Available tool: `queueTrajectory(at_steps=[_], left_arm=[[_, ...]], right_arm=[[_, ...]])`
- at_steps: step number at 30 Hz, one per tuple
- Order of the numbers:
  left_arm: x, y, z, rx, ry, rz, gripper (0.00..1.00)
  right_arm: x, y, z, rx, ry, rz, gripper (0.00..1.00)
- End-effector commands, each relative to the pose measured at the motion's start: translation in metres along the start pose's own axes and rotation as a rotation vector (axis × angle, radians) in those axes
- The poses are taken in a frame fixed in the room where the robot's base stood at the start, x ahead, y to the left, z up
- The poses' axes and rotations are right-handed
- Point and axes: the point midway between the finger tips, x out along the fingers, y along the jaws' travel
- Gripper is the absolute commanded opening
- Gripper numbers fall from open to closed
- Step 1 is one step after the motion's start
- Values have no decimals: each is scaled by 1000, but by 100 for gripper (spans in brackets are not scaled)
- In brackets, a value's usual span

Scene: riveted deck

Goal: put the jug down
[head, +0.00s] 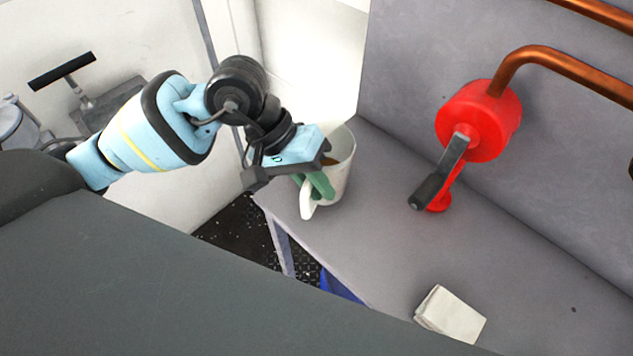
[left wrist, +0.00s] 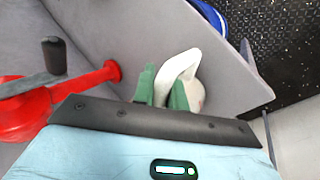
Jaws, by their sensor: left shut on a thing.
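The jug (head: 343,172) is white with a handle and has something brown inside. In the head view it is at the far left end of the grey bench top (head: 330,245), and looks roughly upright. My left gripper (head: 318,187) has green fingers and is shut on the jug's handle. In the left wrist view the gripper (left wrist: 165,92) has its fingers on either side of the white handle of the jug (left wrist: 190,78). The gripper hides part of the jug. I cannot tell whether its base touches the bench. My right gripper is not in view.
A red hand-cranked device (head: 480,122) with a dark crank handle is fixed right of the jug, with a copper pipe (head: 560,58) above. A white block (head: 451,314) lies on the bench near the front. The bench between is clear. The bench's left edge is close to the jug.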

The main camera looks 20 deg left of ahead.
Motion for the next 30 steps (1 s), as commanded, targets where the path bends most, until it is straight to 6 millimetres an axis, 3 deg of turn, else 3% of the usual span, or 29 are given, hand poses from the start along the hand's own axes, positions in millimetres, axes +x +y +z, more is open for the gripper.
queueTrajectory(at_steps=[12,13,18,30], left_arm=[[5,-3,0,1,2,1,0],[5,-3,0,0,1,0,15],[4,-3,0,1,2,0,35],[-3,0,-1,1,4,0,35]], right_arm=[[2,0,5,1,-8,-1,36],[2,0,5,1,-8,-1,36],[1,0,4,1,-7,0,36],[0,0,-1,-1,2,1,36]])
